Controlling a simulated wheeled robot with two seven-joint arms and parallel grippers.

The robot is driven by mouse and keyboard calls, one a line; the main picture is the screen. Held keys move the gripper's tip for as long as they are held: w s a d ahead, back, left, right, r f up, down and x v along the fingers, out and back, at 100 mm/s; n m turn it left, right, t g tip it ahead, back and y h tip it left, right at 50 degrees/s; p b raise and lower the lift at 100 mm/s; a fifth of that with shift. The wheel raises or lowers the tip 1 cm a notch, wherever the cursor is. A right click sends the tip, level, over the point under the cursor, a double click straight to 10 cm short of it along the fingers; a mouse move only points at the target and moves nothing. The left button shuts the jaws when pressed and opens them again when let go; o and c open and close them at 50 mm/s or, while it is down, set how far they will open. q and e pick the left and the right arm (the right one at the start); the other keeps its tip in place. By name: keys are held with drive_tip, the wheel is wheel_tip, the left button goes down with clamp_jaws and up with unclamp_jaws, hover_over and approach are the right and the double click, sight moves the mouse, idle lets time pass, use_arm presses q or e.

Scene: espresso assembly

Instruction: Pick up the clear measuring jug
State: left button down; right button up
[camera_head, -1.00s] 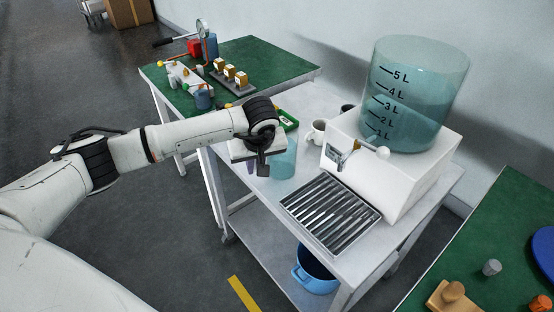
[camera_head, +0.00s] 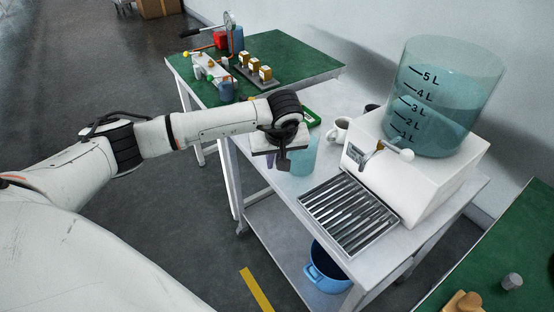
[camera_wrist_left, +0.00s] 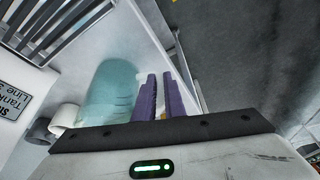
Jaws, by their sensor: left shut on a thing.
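The clear measuring jug (camera_head: 304,158) is a pale blue-green see-through vessel at the left part of the white cart top, left of the espresso machine. It also shows in the left wrist view (camera_wrist_left: 108,92), beside my purple fingers. My left gripper (camera_head: 283,162) is at the jug's left side, shut on it. The fingers (camera_wrist_left: 159,90) are close together in the left wrist view; the part between them is mostly hidden. I cannot tell whether the jug's base touches the cart. My right gripper is in neither view.
The white espresso machine (camera_head: 432,176) with a large marked water tank (camera_head: 446,100) stands right of the jug. A slatted drip tray (camera_head: 348,215) lies in front. A white mug (camera_head: 340,130) stands behind the jug. A blue pot (camera_head: 326,272) is on the lower shelf.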

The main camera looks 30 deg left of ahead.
use_arm(q)
wheel_tip(320, 180, up, 10)
drive_tip(key=b, duration=0.1)
drive_tip(key=shift+w, duration=0.2)
idle(0.7)
idle(0.3)
